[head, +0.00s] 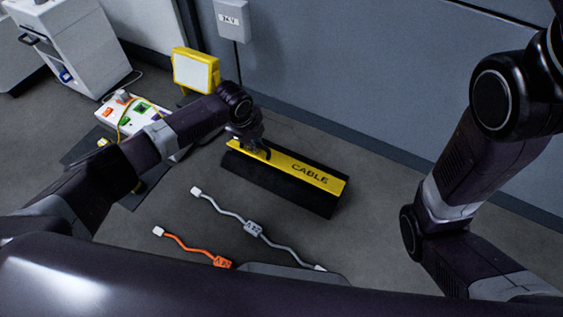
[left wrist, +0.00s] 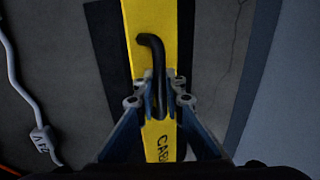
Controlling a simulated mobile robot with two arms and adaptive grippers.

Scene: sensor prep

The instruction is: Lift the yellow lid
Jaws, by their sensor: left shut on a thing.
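The yellow lid (head: 285,164), marked CABLE, lies along the top of a long black cable ramp (head: 275,188) on the floor. In the left wrist view the lid (left wrist: 135,15) runs up the middle as a yellow strip with a black bent handle (left wrist: 150,42). My left gripper (head: 262,151) is at the lid's left end. In the left wrist view its fingers (left wrist: 160,98) are shut around the handle from both sides. The lid appears to sit on the ramp; I see no clear gap under it. My right gripper is out of view.
A grey cable (head: 230,213) and an orange cable (head: 190,246) lie on the floor in front of the ramp. A white board with coloured parts (head: 115,108) and a yellow-framed lamp (head: 196,72) stand at the left. A grey wall (head: 370,90) rises behind.

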